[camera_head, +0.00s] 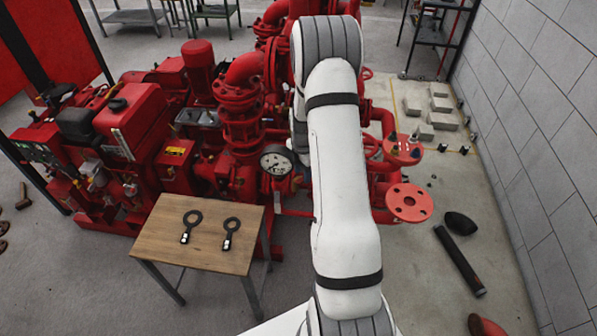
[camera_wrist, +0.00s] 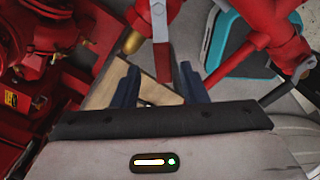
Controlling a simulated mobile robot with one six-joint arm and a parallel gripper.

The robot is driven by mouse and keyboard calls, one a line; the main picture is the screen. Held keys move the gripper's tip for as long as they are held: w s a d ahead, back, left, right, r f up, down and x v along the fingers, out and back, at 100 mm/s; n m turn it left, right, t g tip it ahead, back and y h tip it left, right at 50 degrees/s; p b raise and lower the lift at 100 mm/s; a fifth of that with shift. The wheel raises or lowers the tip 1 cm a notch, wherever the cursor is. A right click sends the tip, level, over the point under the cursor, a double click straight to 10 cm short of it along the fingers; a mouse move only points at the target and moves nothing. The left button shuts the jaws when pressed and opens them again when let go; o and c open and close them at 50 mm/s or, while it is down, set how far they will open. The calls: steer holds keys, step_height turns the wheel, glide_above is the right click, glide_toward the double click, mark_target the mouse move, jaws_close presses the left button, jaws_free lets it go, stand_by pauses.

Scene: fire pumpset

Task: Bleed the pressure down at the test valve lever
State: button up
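In the wrist view my gripper (camera_wrist: 159,68) is open, with its two dark blue fingers well apart. A flat lever (camera_wrist: 162,62), grey above and red at its lower end, appears between and just beyond the fingertips. No contact with it is visible, and the distance is hard to judge. A brass fitting (camera_wrist: 131,41) shows left of the lever. In the head view my white arm hides the gripper and most of the valve area. A round pressure gauge (camera_head: 276,161) with a white dial faces the camera left of my arm; its reading is too small to tell.
A wooden table (camera_head: 165,245) with two dark ring-ended tools (camera_head: 190,222) (camera_head: 230,230) stands at front left. Red pump machinery (camera_head: 130,125) fills the left and middle. Red flanges (camera_head: 409,203) stand right of my arm. A dark cylinder (camera_head: 459,260) lies on the floor near the grey wall (camera_head: 540,130).

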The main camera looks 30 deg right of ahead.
steer(key=shift+s+a+f, duration=0.1)
steer(key=shift+s+f, duration=0.15)
steer(key=shift+f, duration=0.15)
steer(key=shift+w+f, duration=0.2)
steer(key=shift+f, duration=0.05)
steer(key=shift+s+r, duration=0.15)
steer(key=shift+c, duration=1.2)
jaws_close()
